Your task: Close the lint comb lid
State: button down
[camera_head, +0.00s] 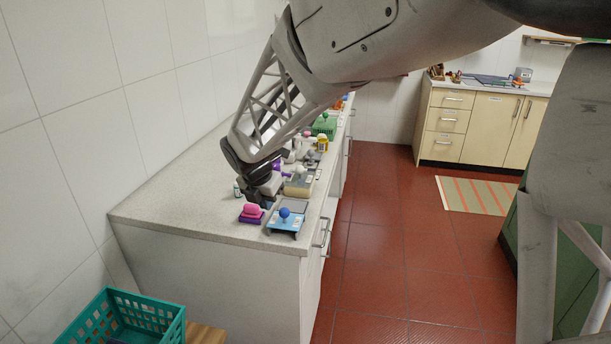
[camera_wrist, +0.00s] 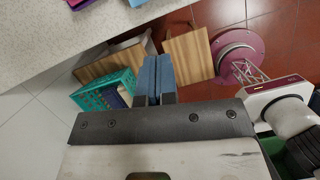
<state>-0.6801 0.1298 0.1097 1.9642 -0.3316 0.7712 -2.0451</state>
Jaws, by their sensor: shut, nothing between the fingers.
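In the head view, a blue item with a round blue knob (camera_head: 285,214) sits on the counter near its front right corner, with a grey flat panel behind it. A pink and purple item (camera_head: 252,211) sits to its left. I cannot tell for sure which is the lint comb, or how far its lid stands open. My gripper (camera_head: 265,202) is low over the counter, just behind these two items. In the wrist view my gripper's blue fingers (camera_wrist: 158,78) are together with nothing between them. Parts of the pink-purple and blue items show at that view's top edge.
The counter (camera_head: 180,205) stands against a tiled wall. Behind my gripper, a yellowish box (camera_head: 299,188), a yellow bottle (camera_head: 322,143) and a green basket (camera_head: 323,127) crowd its right side. Its left part is clear. A teal crate (camera_head: 120,318) stands below the front end.

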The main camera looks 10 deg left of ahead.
aim_at(285, 214)
jog(key=w+d+f, duration=0.1)
jog(key=w+f, duration=0.5)
jog(key=f, duration=0.1)
jog(key=shift+f, duration=0.15)
jog(key=shift+d, duration=0.1)
dwell(0.4)
jog(key=w, duration=0.9)
jog(key=shift+f, duration=0.1)
jog(key=shift+s, duration=0.1)
